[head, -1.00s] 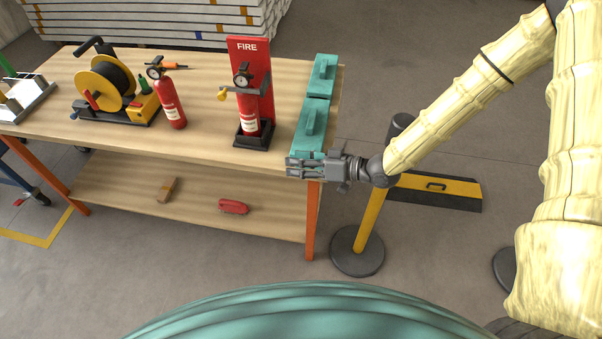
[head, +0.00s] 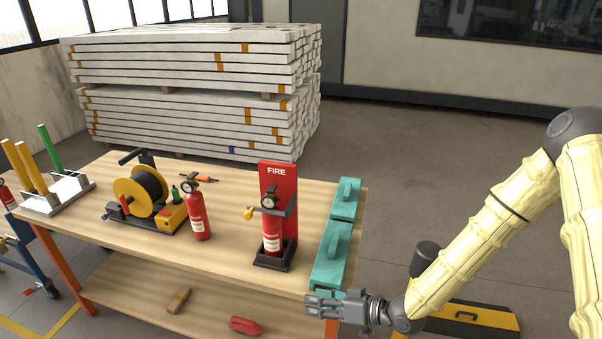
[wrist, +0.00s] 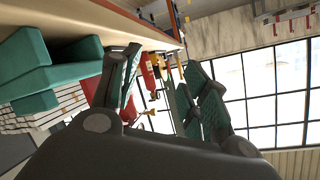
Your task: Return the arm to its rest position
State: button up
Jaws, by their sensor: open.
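My gripper (head: 322,306) is at the near right corner of the workbench in the head view, pointing left, with my cream-covered arm reaching in from the right. It holds nothing. In the wrist view its two fingers (wrist: 165,90) stand apart, with grey-green pads. Between and beyond them show a red extinguisher and the red fire stand, partly hidden by the fingers. The near teal case (head: 330,257) lies on the bench just behind the gripper in the head view. I cannot tell whether the gripper touches the bench edge.
The workbench (head: 225,245) carries a fire extinguisher (head: 198,215), a red fire stand (head: 283,190), a hose reel (head: 140,190) and a far teal case (head: 346,199). A post (head: 425,258) stands close behind my arm.

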jog(key=s+d+f+m+g+h, duration=0.1)
jog(key=s+f+m+h, duration=0.25)
jog(key=s+f, duration=0.45)
jog(key=s+d+f+m+g+h, duration=0.1)
jog(key=s+d+f+h, duration=0.3)
jog(key=s, duration=0.7)
jog(key=s+d+f+m+g+h, duration=0.2)
jog(key=s+d+f+g+h, duration=0.2)
jog(key=s+d+f, duration=0.4)
jog(key=s+d+h, duration=0.1)
jog(key=s+d, duration=0.1)
jog(key=s, duration=0.1)
jog(key=shift+s+d+g, duration=0.15)
jog(key=shift+s+g, duration=0.1)
jog(key=shift+g, duration=0.05)
